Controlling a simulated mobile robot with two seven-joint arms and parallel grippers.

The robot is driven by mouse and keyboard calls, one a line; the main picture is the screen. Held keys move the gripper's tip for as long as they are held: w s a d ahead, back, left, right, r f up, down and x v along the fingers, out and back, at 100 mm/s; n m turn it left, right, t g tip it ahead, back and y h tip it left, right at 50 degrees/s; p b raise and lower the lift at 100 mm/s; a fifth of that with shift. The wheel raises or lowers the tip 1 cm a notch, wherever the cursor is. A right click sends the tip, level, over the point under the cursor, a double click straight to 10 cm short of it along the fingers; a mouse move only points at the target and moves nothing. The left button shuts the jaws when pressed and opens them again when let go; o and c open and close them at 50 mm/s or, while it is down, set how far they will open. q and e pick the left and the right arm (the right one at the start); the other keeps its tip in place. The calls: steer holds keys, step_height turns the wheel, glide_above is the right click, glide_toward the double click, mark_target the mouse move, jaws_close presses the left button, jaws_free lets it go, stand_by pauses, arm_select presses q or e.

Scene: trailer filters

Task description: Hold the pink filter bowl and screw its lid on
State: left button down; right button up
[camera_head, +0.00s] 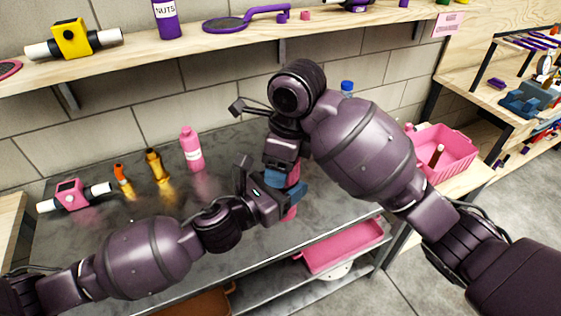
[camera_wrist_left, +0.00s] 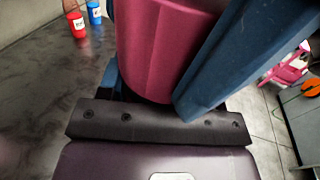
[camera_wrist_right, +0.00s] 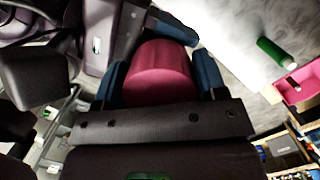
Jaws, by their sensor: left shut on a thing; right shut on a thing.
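The pink filter bowl (camera_head: 290,212) is upright at the front right of the grey metal table. My left gripper (camera_head: 281,192) comes from the left and is shut around its side. The left wrist view shows the ridged pink bowl (camera_wrist_left: 160,50) between blue fingers. My right gripper (camera_head: 283,174) points down directly above it and is shut on a pink round piece, seemingly the lid (camera_wrist_right: 160,72), in the right wrist view. The lid is in line with the bowl. The grippers hide the seam, so I cannot tell whether the threads are engaged.
A pink bottle (camera_head: 191,150), a yellow bottle (camera_head: 157,166), an orange-topped bottle (camera_head: 123,182) and a pink filter housing (camera_head: 72,194) stand at the table's back left. A wooden shelf (camera_head: 235,30) runs above. A pink crate (camera_head: 447,150) is at right. The table's left middle is clear.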

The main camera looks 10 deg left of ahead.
steer(key=o, duration=0.9)
